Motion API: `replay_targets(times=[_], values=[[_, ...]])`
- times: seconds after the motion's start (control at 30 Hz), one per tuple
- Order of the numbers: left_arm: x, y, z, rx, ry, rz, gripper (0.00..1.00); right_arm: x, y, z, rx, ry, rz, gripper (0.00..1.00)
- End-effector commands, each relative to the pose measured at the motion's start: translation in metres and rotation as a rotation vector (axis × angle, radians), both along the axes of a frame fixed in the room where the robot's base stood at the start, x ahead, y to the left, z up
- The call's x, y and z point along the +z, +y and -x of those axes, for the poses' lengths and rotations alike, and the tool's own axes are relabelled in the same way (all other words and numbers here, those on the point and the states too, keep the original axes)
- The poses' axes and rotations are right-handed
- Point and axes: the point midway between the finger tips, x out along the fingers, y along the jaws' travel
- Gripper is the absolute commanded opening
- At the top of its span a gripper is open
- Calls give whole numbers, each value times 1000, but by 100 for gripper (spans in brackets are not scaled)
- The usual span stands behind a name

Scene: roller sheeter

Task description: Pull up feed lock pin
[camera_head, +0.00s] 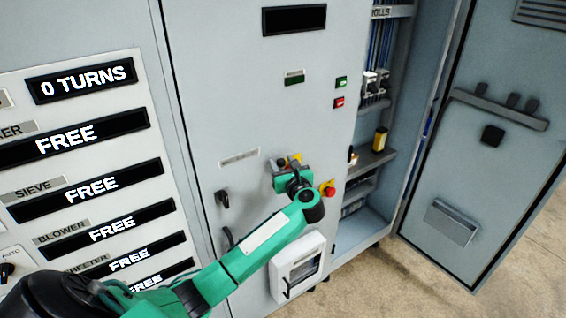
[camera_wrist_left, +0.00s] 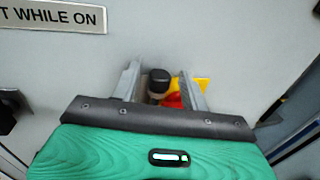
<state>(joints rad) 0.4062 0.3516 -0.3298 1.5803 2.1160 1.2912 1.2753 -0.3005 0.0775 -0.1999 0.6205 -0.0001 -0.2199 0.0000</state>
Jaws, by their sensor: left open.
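A black-topped knob on a short stem (camera_wrist_left: 159,80), which looks like the feed lock pin, stands out from the grey panel in the left wrist view. A red part (camera_wrist_left: 172,101) and a yellow plate (camera_wrist_left: 203,84) show just beside and behind it. My left gripper (camera_wrist_left: 161,88) is open, with one finger on each side of the knob; I cannot tell whether either finger touches it. In the head view my left gripper (camera_head: 289,168) is at the cabinet front and mostly hides the pin area. My right gripper is not in view.
A red button (camera_head: 328,188) sits right of my gripper. A black handle (camera_head: 222,198) is to the left, and a white box (camera_head: 297,268) is below. The open cabinet door (camera_head: 488,150) stands at right. A display panel (camera_head: 95,170) reads FREE in several rows.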

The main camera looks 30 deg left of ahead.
Motion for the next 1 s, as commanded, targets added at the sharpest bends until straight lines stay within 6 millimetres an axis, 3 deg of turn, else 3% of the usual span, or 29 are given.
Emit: replay_targets(times=[0.17,0.4,0.67,1.0], values=[[0,0,0,0,0,0,45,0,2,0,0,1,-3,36],[0,0,0,0,0,0,0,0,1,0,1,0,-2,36],[1,-2,-1,-2,-3,5,0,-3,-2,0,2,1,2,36],[24,-5,-3,-8,-10,11,0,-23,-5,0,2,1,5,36]])
